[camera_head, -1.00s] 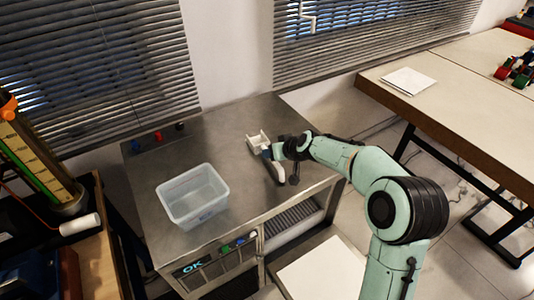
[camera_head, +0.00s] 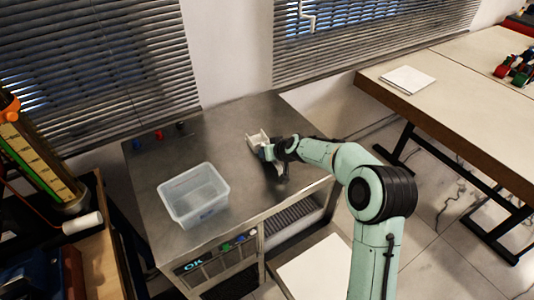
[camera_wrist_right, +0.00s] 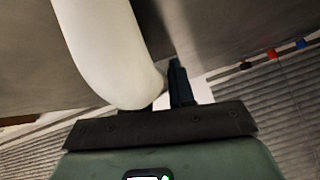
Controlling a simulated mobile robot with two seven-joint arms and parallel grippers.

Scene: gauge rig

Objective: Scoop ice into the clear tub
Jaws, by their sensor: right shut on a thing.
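The clear tub (camera_head: 207,207) stands upright on the steel bench, left of my right arm. It looks empty. The white scoop (camera_head: 256,140) is at the bench's right part, with its open pan pointing away from me. My right gripper (camera_head: 270,154) is at the scoop's handle and shut on it; the gripper partly covers the handle. In the right wrist view the thick white curved handle (camera_wrist_right: 112,50) runs down to the dark fingers (camera_wrist_right: 172,85). I cannot see any ice. My left gripper is not in view.
The steel bench (camera_head: 225,135) has free room between tub and scoop. Blue, red and black knobs (camera_head: 159,135) sit at its back left. A wooden table with white paper (camera_head: 408,80) stands right. A cluttered wooden bench (camera_head: 95,245) is at the left.

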